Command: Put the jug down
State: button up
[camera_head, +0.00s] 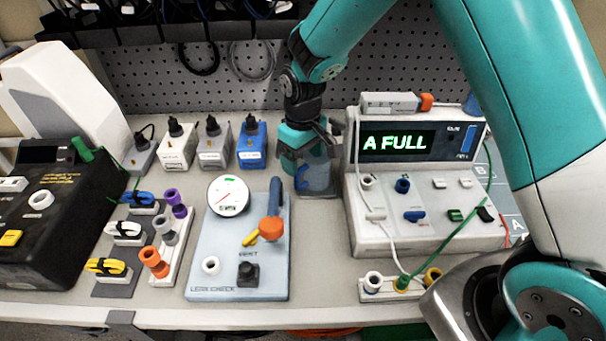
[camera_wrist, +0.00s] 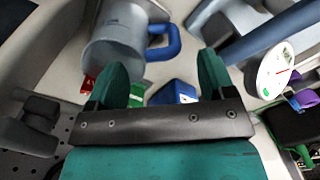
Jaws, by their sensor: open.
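The jug is a clear grey cup with a blue handle. In the head view the jug (camera_head: 319,180) stands upright on a dark grey pad (camera_head: 318,194) left of the display unit, partly hidden by my gripper. My gripper (camera_head: 291,164) is just left of and behind it. In the wrist view the jug (camera_wrist: 113,45) is at the upper left, its handle turned right. There my gripper (camera_wrist: 163,68) is open, with nothing held between its green fingers. The handle shows beyond the fingertips, in line with the gap; I cannot tell whether they touch.
The display unit (camera_head: 424,215) reading "A FULL" stands close right of the jug. A leak-check board (camera_head: 237,262) with a gauge and an orange-tipped blue lever is front left. Several black-topped blocks (camera_head: 252,148) line the back left. Little bench surface is clear around the jug.

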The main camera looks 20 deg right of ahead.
notch_tip(320, 180, up, 6)
jog(key=shift+f+b, duration=0.25)
jog(key=shift+b, duration=0.2)
jog(key=s+a+r+y, duration=0.1)
jog(key=s+r, duration=0.5)
jog(key=s, duration=0.7)
jog(key=s+a+r+n+y, duration=0.1)
jog(key=s+r, duration=0.5)
jog(key=s, duration=0.7)
jog(key=shift+a+r+n+y, duration=0.15)
jog(key=shift+a+n+y, duration=0.15)
jog(key=shift+a+y, duration=0.55)
jog(key=shift+d+y, duration=0.25)
jog(key=shift+d, duration=0.15)
